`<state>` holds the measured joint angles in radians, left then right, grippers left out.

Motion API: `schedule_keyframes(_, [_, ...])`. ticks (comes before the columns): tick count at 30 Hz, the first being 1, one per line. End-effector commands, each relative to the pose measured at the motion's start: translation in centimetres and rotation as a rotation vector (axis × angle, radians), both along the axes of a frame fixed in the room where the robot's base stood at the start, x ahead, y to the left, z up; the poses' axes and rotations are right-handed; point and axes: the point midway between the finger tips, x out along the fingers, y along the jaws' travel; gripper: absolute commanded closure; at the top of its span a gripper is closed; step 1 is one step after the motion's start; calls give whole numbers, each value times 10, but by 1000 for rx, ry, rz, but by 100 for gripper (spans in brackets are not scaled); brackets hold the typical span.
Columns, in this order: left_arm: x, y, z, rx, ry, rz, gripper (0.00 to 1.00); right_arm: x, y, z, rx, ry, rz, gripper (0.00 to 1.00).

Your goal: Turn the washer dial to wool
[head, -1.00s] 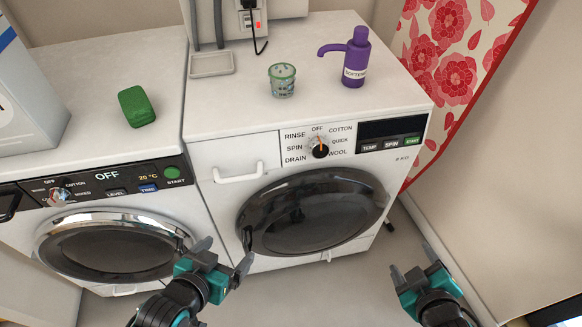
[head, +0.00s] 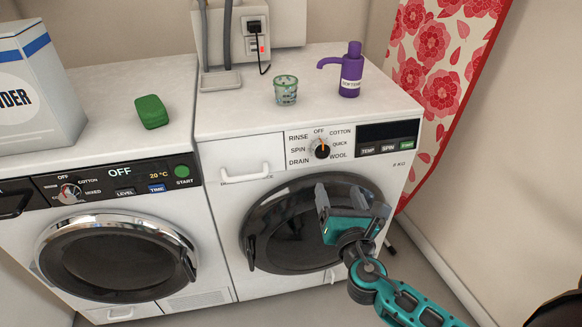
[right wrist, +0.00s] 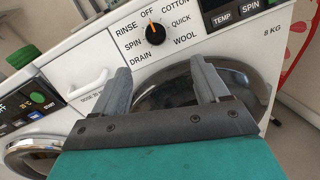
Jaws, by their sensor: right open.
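The washer dial (head: 320,149) is a black knob with an orange pointer on the right machine's white panel. Its pointer aims up at OFF. The WOOL label (head: 339,155) is at the dial's lower right. The dial also shows in the right wrist view (right wrist: 155,33), ahead of the fingers, with WOOL (right wrist: 185,40) below right of it. My right gripper (head: 352,198) is open and empty, in front of the dark door and below the dial, not touching it. Its two fingers also show in the right wrist view (right wrist: 162,88). My left gripper is out of view.
The washer door (head: 300,225) is shut below the panel. A second machine (head: 118,250) with its own dial (head: 69,191) stands at the left. A green cup (head: 286,90) and purple softener bottle (head: 351,72) stand on the washer top.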

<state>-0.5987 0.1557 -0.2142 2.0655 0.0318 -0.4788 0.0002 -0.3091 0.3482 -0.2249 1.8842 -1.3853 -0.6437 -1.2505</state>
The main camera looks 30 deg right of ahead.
Motion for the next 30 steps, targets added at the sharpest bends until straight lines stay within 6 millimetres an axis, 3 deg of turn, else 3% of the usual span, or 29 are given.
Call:
schedule_keyframes(8, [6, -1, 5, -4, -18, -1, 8, 18, -7, 4, -54, -7, -4, 26])
schedule_keyframes(21, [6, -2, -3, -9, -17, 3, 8, 97, -34, 3, -51, -7, -2, 26])
schedule_keyframes(30, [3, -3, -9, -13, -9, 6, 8, 122, -43, 3, -49, -4, -2, 26])
